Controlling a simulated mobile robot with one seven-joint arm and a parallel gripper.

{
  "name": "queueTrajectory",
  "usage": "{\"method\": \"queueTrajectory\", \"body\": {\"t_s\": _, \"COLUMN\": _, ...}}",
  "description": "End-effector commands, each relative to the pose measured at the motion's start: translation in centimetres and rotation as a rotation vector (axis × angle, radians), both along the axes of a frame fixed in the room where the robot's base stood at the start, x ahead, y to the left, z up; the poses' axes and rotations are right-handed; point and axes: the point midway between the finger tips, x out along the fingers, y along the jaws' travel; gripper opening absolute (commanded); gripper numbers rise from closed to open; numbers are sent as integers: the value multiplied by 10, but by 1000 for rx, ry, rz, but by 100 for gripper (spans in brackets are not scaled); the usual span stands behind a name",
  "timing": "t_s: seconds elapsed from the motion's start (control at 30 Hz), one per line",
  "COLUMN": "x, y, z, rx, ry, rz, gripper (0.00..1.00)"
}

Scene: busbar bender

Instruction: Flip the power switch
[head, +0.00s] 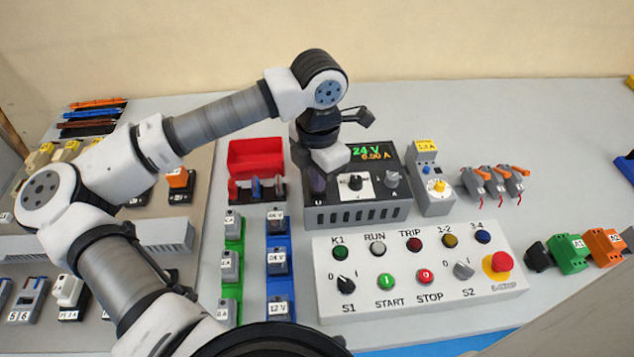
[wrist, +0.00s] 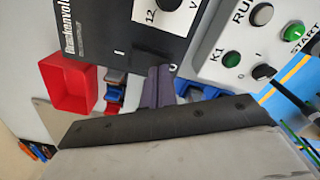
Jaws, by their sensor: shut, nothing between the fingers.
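The black power supply (head: 357,212) stands behind the control box, its display (head: 374,152) lit with 24 V and 0.00 A. Its dark top panel also shows in the wrist view (wrist: 100,28), with I and 0 marks near the edge. My gripper (head: 317,182) is over the left part of this panel. In the wrist view its dark fingers (wrist: 157,82) are together and empty, with their tips between the I and 0 marks.
A red bin (head: 256,155) and a rack of coloured parts (head: 257,190) stand left of the supply. In front are labelled blocks (head: 278,262) and the white control box (head: 420,290) with buttons and knobs. A grey unit (head: 431,180) stands close on the right.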

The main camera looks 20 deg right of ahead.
Motion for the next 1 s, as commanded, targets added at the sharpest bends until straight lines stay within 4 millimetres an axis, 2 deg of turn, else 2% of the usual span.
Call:
{"method": "queueTrajectory", "body": {"t_s": 0.6, "x": 0, "y": 0, "z": -9, "rx": 0, "ry": 0, "rz": 0, "gripper": 0}}
{"method": "queueTrajectory", "body": {"t_s": 0.77, "x": 0, "y": 0, "z": -3, "rx": 0, "ry": -1, "rz": 0, "gripper": 0}}
{"method": "queueTrajectory", "body": {"t_s": 1.0, "x": 0, "y": 0, "z": 17, "rx": 0, "ry": -1, "rz": 0, "gripper": 0}}
